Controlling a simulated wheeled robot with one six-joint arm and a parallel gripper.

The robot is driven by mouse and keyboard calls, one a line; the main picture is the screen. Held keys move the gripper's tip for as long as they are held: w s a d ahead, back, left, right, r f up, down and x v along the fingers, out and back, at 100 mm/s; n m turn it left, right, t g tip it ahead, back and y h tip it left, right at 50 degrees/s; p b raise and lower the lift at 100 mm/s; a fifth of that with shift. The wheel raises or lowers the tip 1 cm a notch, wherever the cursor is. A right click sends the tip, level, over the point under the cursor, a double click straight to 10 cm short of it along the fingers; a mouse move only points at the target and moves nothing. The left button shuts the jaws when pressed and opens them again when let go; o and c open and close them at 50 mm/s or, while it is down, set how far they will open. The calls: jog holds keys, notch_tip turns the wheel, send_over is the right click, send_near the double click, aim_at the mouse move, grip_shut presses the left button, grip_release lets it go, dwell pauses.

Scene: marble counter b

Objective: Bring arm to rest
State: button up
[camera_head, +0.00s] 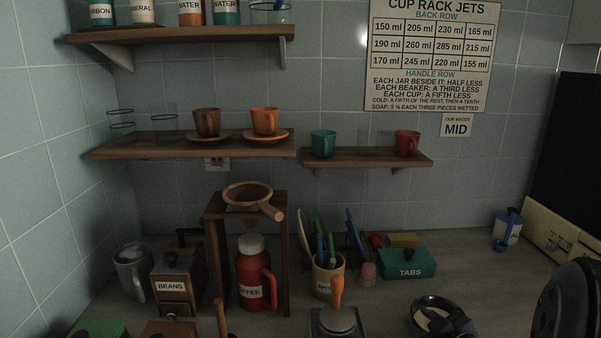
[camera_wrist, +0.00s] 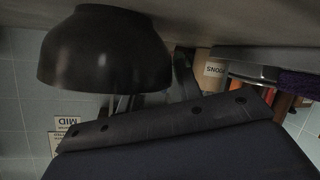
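In the wrist view, which is upside down, a dark flat bar with round bolts and a dark smooth surface fill the lower part. They look like part of my own gripper or arm. No pair of fingertips can be made out, so its opening and any hold are unclear. A dark round bowl (camera_wrist: 105,55) is close to the camera at the upper left, its foot against the counter. In the head view a dark rounded shape at the lower right edge may be part of my arm. My fingertips are not clear there either.
The counter (camera_head: 390,295) holds a red coffee jug (camera_head: 252,270), a beans grinder (camera_head: 178,280), a utensil crock (camera_head: 327,278), a green tabs box (camera_head: 405,263) and a dark-rimmed round object (camera_head: 437,318). Cups stand on wall shelves (camera_head: 190,149). A dark panel (camera_head: 575,160) stands at right.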

jog(key=shift+r, duration=0.45)
